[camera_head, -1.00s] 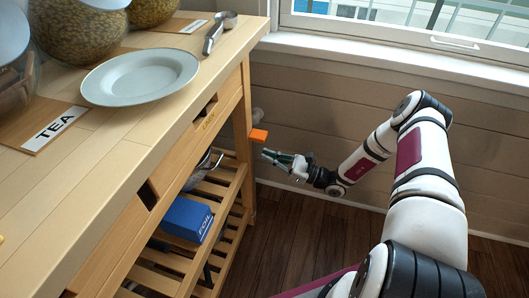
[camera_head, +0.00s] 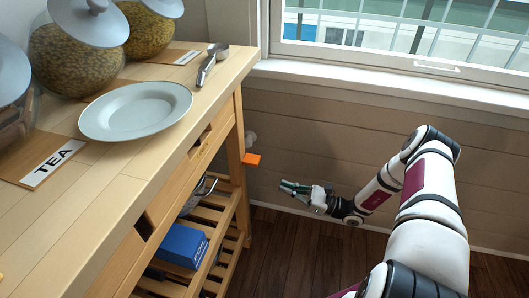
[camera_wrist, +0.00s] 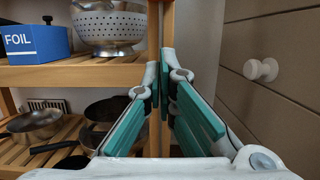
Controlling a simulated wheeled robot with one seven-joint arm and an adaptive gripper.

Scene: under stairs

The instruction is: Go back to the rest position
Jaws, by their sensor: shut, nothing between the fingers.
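My gripper (camera_head: 286,187) is in the head view, to the right of the wooden cart's end and in front of the wall. Its green-padded fingers point left toward the cart. In the wrist view my gripper (camera_wrist: 164,80) faces a post of the cart, with its fingertips close together and nothing held. It appears apart from the cart.
The cart's top (camera_head: 100,210) holds a white plate (camera_head: 136,110), jars (camera_head: 80,55) and a metal scoop (camera_head: 207,62). A foil box (camera_head: 183,246) and a colander (camera_wrist: 110,26) are on its shelves. An orange piece (camera_head: 252,160) sticks out beside the cart. Floor right of the cart is clear.

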